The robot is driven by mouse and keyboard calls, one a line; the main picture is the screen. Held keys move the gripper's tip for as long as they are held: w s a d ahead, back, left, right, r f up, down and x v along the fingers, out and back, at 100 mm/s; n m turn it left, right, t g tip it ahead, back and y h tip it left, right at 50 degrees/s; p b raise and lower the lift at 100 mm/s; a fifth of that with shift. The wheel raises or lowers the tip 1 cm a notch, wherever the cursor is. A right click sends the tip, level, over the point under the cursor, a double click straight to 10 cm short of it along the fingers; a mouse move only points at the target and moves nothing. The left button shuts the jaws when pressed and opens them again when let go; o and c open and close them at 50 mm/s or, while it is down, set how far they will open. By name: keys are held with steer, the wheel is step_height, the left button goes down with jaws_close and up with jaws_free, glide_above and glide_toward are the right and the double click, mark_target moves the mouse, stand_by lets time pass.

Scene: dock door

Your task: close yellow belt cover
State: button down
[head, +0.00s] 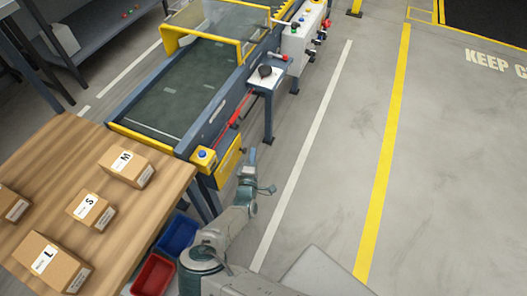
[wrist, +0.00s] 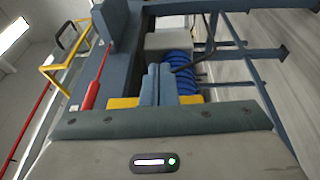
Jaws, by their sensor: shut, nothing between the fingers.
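The yellow belt cover (head: 206,37) is a yellow frame with clear panels, standing across the far part of the green conveyor belt (head: 165,97). Its upper part is cut off by the top edge, and I cannot tell its exact angle. A yellow frame (wrist: 60,82) also shows at the left in the wrist view. My gripper (head: 248,153) is on the right side of the conveyor's near end, well short of the cover. Its blue-grey fingers (wrist: 159,84) are together and empty in the wrist view.
A yellow box (head: 229,160) on the conveyor's side is close to my gripper. A wooden table (head: 140,206) with cartons is left. The right floor is clear.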

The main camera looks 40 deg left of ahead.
steer(key=shift+a, duration=0.1)
stand_by(0.6)
steer(key=w+d+p, duration=0.3)
steer(key=d+p, duration=0.1)
steer(key=d, duration=0.9)
steer(key=shift+w+d+f+p, duration=0.25)
steer(key=shift+w+f+p, duration=0.1)
